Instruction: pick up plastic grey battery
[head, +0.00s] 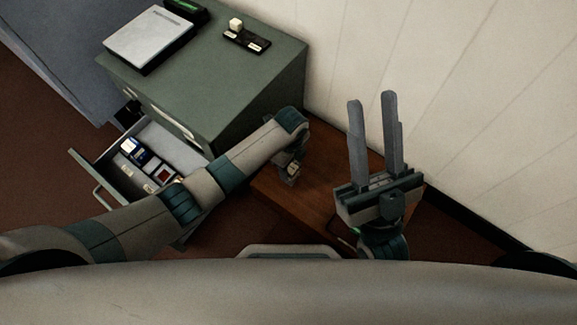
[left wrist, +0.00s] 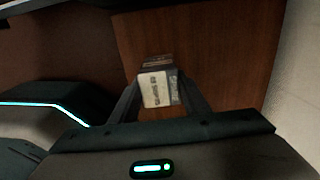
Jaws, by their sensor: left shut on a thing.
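A small pale grey block with a printed label, which looks like the grey battery (left wrist: 154,90), is between the fingers of my left gripper (left wrist: 156,84). The fingers are shut on its sides. In the head view the left gripper (head: 291,168) points down over the brown wooden surface, with the small block (head: 293,169) at its tips. I cannot tell whether the block touches the wood. My right gripper (head: 371,98) is open and empty, its two long fingers pointing up in front of the pale wall.
The wooden surface (head: 310,205) is mostly clear. A green cabinet (head: 235,85) stands at its left, with an open drawer (head: 90,160) holding several small items. On top are a white-topped flat device (head: 150,38) and a black base (head: 247,40) with a cream block. The wall (head: 450,70) is close on the right.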

